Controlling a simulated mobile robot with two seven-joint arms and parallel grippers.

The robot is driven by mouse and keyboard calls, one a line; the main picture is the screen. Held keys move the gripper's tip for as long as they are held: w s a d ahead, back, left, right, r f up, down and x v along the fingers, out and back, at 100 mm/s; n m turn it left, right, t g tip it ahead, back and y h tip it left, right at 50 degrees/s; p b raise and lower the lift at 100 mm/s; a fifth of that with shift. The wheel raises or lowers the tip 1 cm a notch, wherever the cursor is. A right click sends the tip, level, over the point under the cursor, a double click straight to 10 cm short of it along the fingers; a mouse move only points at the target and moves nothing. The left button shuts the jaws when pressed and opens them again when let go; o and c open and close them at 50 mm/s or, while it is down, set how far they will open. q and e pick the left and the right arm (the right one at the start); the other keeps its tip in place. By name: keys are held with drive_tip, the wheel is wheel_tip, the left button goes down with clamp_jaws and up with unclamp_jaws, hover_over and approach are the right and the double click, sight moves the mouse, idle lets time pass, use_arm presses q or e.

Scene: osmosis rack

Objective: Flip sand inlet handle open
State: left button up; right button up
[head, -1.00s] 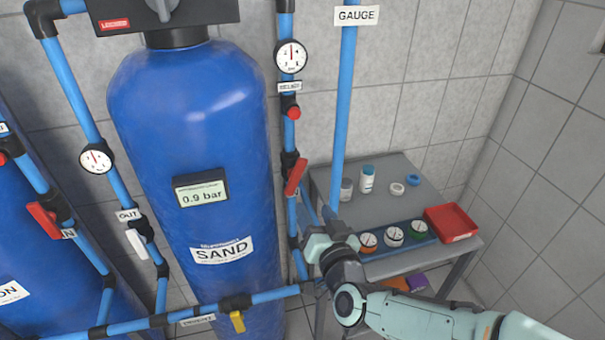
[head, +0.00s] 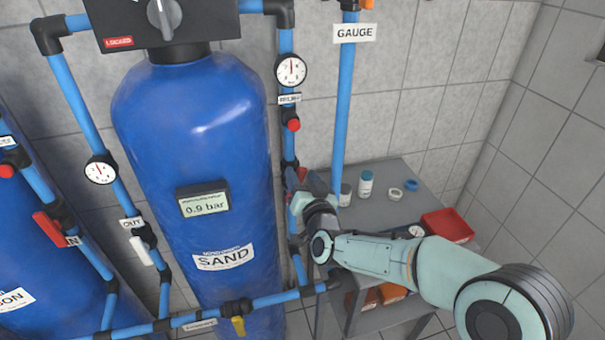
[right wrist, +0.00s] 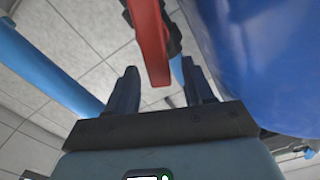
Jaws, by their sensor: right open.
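The sand inlet handle is a red lever on the blue pipe right of the blue SAND tank (head: 190,120). In the head view only a small red part of the handle (head: 302,173) shows; my right gripper (head: 303,187) hides the rest. In the right wrist view the red handle (right wrist: 151,45) reaches down between my two dark fingers. The fingers stand apart on either side of it, with a gap to each, so the gripper is open around the handle's end and not clamped on it. My left gripper is not in view.
The blue GAUGE pipe (head: 344,110) rises just right of my gripper. A grey table (head: 395,172) with bottles, rings and a red tray (head: 447,226) stands behind my right arm. A pressure gauge (head: 291,70) and a red knob (head: 293,124) sit above the handle.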

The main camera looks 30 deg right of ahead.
drive_tip(key=shift+w+d, duration=0.1)
drive_tip(key=shift+w, duration=0.15)
drive_tip(key=shift+s, duration=0.1)
clamp_jaws()
drive_tip(key=shift+a+n, duration=0.45)
drive_tip(key=shift+n, duration=0.75)
drive_tip(key=shift+w+a+r+n, duration=0.1)
drive_tip(key=shift+a+n, duration=0.05)
drive_tip(key=shift+n, duration=0.4)
drive_tip(key=shift+w+a+n, duration=0.1)
drive_tip(key=shift+a+n, duration=0.05)
drive_tip(key=shift+n, duration=0.4)
unclamp_jaws()
drive_tip(key=shift+s, duration=0.1)
